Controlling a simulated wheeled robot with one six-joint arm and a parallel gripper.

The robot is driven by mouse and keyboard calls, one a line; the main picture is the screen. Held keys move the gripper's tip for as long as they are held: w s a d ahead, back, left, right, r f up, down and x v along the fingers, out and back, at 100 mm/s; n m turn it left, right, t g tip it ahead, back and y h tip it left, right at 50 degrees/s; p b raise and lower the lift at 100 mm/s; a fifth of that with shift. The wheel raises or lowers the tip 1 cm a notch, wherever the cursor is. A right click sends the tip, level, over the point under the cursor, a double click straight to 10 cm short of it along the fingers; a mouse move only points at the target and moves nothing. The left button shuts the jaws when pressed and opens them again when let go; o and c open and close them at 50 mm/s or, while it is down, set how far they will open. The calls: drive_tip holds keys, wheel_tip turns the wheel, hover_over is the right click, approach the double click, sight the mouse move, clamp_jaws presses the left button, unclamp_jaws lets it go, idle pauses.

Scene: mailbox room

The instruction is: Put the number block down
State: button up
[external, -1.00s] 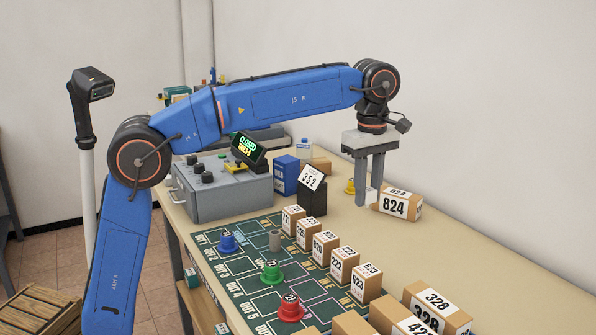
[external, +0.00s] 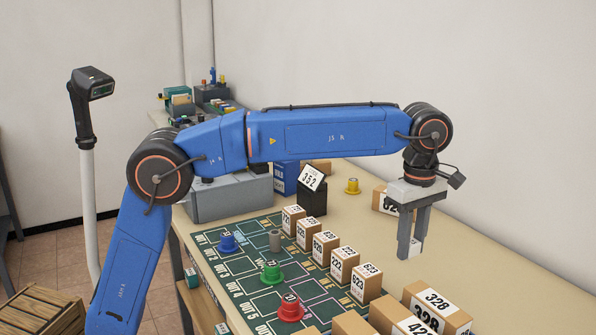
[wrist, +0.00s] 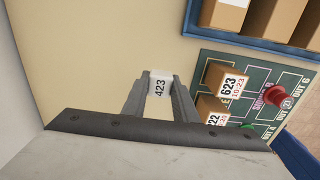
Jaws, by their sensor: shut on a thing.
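In the external view the block cannot be told apart from the grey fingertips. The gripper points down over the bare beige table (external: 365,212), to the right of the row of small cartons. The wrist view shows plain table surface around the held block. How high the block is above the table is hard to tell.
The green mat (external: 225,263) carries red, green and blue pegs and a row of cartons, including the 623 carton (external: 366,284). A 328 carton (external: 437,310) stands in front. The 824 carton (external: 379,201) is behind my gripper. A black 352 sign (external: 312,202) stands farther left.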

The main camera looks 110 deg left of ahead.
sight(409, 259)
drive_tip(key=shift+f, duration=2.15)
drive_tip(key=shift+f, duration=0.1)
drive_tip(key=o, duration=1)
wheel_tip(409, 259, up, 11)
drive_tip(key=shift+r, duration=0.65)
drive_tip(key=shift+s, duration=0.1)
